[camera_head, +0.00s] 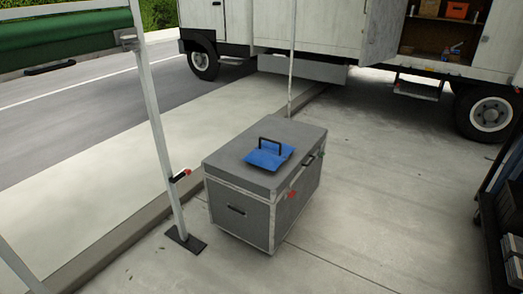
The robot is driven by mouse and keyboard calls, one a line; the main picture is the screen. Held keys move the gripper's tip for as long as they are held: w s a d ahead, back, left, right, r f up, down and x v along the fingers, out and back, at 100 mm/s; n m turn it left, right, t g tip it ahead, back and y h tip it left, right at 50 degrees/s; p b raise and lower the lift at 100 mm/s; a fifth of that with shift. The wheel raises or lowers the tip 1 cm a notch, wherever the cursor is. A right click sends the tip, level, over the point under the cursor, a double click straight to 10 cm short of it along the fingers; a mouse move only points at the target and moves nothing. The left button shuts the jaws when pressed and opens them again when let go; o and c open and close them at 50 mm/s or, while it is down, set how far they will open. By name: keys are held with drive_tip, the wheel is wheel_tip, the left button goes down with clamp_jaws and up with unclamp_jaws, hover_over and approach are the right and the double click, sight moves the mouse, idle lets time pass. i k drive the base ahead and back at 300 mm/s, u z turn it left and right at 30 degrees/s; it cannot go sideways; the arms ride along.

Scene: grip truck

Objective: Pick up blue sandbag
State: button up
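The blue sandbag (267,157) lies flat on the lid of a grey equipment case (232,172). A dark handle (270,141) arches up from the middle of the sandbag. The case stands on the pavement near the middle of the view. My gripper does not show in this frame.
A metal pole (157,130) with a dark foot plate stands left of the case. A white truck (300,35) with an open compartment is behind. A dark cart (500,225) stands at the right edge. The pavement right of the case is clear.

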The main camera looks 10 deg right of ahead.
sight(269, 155)
drive_tip(key=u, duration=0.55)
drive_tip(key=i, duration=1.5)
